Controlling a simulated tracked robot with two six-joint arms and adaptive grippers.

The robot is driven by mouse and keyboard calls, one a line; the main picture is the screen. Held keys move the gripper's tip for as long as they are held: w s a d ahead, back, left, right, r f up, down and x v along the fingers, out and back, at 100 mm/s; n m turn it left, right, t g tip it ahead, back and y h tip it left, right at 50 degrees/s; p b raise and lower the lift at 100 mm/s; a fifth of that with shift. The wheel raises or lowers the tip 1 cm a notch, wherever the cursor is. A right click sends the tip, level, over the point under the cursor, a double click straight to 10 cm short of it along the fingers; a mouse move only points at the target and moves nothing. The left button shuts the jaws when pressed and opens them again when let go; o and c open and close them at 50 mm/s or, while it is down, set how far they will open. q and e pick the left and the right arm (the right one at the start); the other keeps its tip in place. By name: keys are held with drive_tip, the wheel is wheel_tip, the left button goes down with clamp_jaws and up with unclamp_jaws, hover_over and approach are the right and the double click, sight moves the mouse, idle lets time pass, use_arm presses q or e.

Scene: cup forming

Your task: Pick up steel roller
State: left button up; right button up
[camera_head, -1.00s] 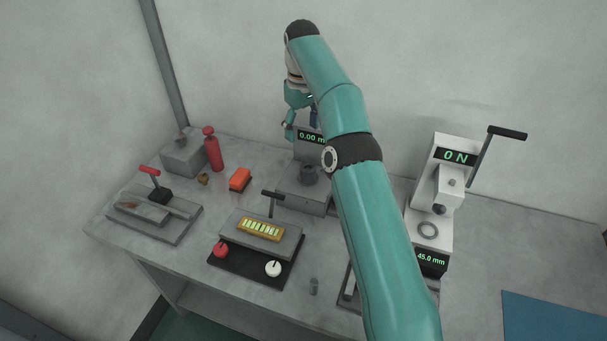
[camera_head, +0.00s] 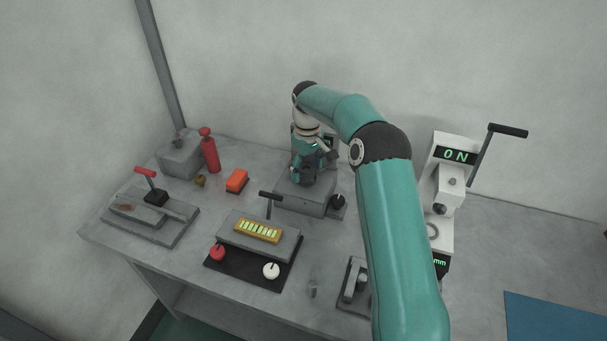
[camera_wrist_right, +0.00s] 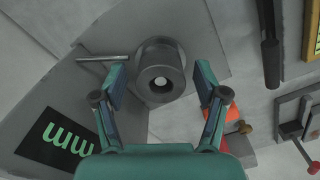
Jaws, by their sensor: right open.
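A grey steel cylinder with a hollow centre, which I take for the steel roller (camera_wrist_right: 161,72), stands on a grey block (camera_head: 300,198) towards the back of the bench. In the wrist view it lies between the two fingers of my right gripper (camera_wrist_right: 161,84), with a gap on each side. In the head view my right gripper (camera_head: 306,172) is open, pointing down over this block, and mostly hides the cylinder. My left gripper is not in view.
A thin rod (camera_wrist_right: 101,58) lies beside the cylinder. A plate with a yellow cell strip (camera_head: 258,229) and black handle stands in front. An orange block (camera_head: 237,181) and red bottle (camera_head: 210,154) stand left. A lever press (camera_head: 449,185) stands right, partly behind my arm.

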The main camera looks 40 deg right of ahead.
drive_tip(key=shift+f, duration=0.3)
drive_tip(key=c, duration=1.3)
drive_tip(key=shift+r, duration=0.1)
